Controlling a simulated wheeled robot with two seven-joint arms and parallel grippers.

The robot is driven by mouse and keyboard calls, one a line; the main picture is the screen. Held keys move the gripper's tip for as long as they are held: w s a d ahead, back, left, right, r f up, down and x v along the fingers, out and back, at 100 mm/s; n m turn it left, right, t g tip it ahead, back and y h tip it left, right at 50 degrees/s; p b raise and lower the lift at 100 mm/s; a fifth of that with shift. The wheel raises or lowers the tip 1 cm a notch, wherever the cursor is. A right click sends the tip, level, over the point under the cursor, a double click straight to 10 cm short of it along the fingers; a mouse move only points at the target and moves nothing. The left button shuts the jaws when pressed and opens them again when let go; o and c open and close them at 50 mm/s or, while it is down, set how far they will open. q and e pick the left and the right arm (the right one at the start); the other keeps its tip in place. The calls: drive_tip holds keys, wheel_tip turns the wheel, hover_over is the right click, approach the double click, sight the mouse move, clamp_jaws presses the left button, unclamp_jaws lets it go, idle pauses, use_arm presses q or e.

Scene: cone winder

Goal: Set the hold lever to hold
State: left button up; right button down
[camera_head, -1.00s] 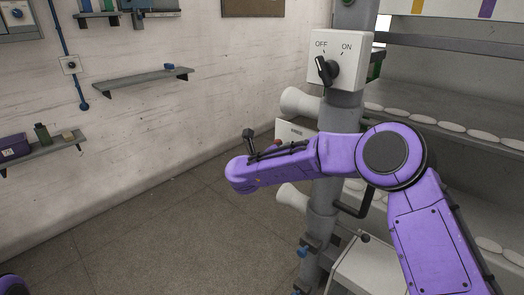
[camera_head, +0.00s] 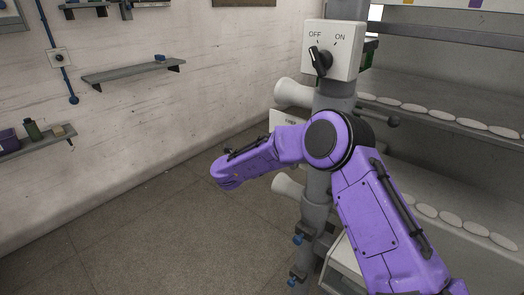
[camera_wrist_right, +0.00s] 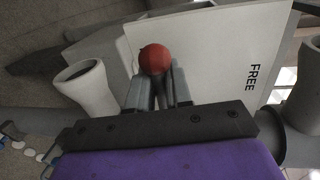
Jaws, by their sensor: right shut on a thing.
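The hold lever's red ball knob (camera_wrist_right: 155,58) shows in the right wrist view, in front of a pale plate (camera_wrist_right: 215,45) lettered FREE. My right gripper (camera_wrist_right: 160,92) has its fingers closed together around the lever just below the knob. The lever's stem is mostly hidden between the fingers. In the head view, a corner of the plate (camera_head: 286,119) shows above my purple right forearm. The knob and my right gripper are hidden there. The word HOLD is not visible. My left gripper is out of view.
A white OFF/ON switch box (camera_head: 341,37) with a black knob sits on the grey post (camera_head: 334,98) above the plate. Pale cones (camera_head: 290,93) flank the plate. Floor at left is clear.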

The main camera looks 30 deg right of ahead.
drive_tip(key=shift+f, duration=0.1)
idle(0.5)
drive_tip(key=c, duration=1.2)
unclamp_jaws()
drive_tip(key=shift+w+n, duration=0.1)
drive_tip(key=shift+n, duration=0.2)
drive_tip(key=shift+a+f, duration=0.1)
drive_tip(key=shift+a, duration=0.25)
drive_tip(key=b+v, duration=0.3)
drive_tip(key=v, duration=0.7)
drive_tip(key=shift+b, duration=0.4)
drive_tip(key=shift+w, duration=0.1)
